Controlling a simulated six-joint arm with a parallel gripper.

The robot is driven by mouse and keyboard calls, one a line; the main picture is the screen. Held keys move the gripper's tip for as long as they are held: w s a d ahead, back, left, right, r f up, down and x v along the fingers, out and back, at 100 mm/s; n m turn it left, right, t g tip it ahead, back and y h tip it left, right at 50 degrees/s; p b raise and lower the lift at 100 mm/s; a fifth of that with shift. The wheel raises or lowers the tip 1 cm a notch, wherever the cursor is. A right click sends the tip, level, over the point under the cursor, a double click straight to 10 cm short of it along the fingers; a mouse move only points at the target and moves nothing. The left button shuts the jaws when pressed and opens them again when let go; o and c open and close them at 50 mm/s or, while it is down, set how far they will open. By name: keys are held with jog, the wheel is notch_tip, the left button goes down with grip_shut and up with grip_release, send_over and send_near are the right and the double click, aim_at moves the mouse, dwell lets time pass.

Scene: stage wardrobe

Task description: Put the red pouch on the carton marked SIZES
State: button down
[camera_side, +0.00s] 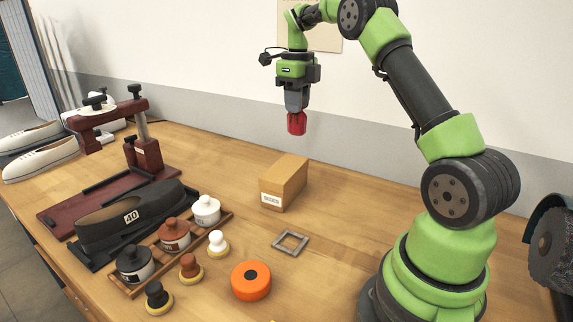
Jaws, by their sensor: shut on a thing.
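The red pouch (297,126) hangs in the air, held at the lower end of my gripper (297,112). My gripper points straight down and is shut on the pouch; its fingertips are partly hidden by the pouch. The carton (289,181) is a tan box with a white label on its near end. The carton stands on the wooden table below the pouch, with clear air between the two. Its top is bare.
In front of the carton lie a grey square frame (290,243) and an orange round tin (251,281). A tray (222,227) of lidded jars, several small brushes and a dark shoe form (130,215) marked 40 stand at left. The table behind the carton is clear.

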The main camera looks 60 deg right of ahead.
notch_tip(320, 180, down, 10)
jog(key=shift+r, duration=0.15)
dwell(0.3)
jog(key=c, duration=1)
grip_release()
jog(key=shift+o, duration=0.2)
